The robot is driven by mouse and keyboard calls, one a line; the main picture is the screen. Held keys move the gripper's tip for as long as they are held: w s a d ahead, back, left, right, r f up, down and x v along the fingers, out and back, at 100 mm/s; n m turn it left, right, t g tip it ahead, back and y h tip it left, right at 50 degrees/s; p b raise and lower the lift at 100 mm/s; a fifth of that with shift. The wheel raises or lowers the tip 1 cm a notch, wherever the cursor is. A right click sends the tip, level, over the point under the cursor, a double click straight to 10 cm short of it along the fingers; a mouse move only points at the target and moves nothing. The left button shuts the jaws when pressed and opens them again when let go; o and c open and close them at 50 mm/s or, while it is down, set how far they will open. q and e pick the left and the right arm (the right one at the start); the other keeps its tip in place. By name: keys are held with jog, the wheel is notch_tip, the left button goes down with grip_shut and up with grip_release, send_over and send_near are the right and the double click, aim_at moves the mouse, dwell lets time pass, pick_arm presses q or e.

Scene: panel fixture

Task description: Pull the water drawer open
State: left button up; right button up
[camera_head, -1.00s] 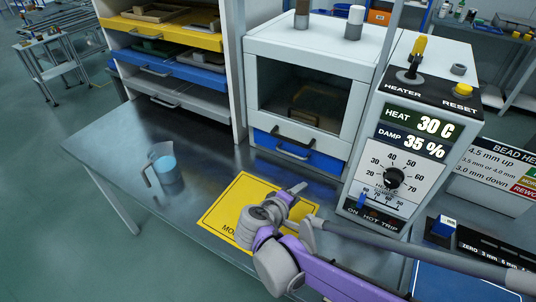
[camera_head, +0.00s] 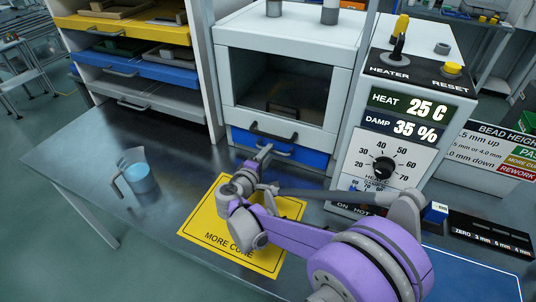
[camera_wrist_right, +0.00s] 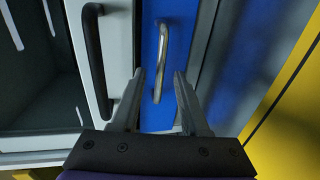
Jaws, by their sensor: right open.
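The blue water drawer (camera_head: 312,158) is the low front under the white chamber (camera_head: 290,30), and it looks shut. Its grey bar handle (camera_wrist_right: 162,55) stands upright in the right wrist view, on the blue drawer front (camera_wrist_right: 180,30). My right gripper (camera_head: 266,150) is at the drawer front in the head view and partly hides the handle. In the right wrist view its two fingers (camera_wrist_right: 159,76) are apart, one on each side of the handle's lower part, with gaps visible. Nothing is gripped. My left gripper is not in view.
A dark handle (camera_wrist_right: 96,60) of the chamber door is close beside the left finger. A control box (camera_head: 400,120) stands right of the chamber. A yellow mat (camera_head: 205,225) lies under my right arm. A clear jug with blue liquid (camera_head: 138,175) stands on the bench at left.

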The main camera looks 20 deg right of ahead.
jog(key=shift+w+d+f, duration=0.1)
jog(key=shift+w+d, duration=0.2)
grip_shut()
dwell(1.3)
